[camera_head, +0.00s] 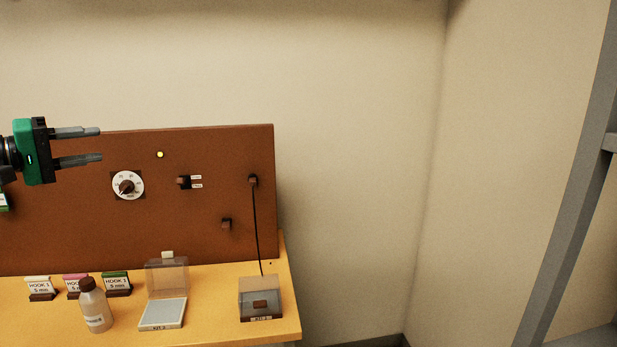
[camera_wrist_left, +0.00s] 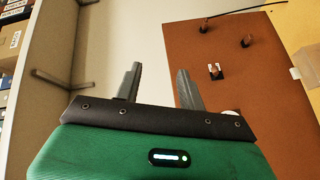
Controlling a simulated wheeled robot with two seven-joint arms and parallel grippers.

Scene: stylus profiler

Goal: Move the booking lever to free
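My right gripper is not in view.
The brown panel (camera_head: 70,220) also carries a white dial (camera_head: 128,186), a yellow light (camera_head: 160,154), and two hooks or knobs (camera_head: 253,181) (camera_head: 226,224), one with a cord. Below, the table (camera_head: 210,300) holds a bottle (camera_head: 95,305), two clear boxes (camera_head: 162,314) (camera_head: 261,300), and label stands (camera_head: 117,283).

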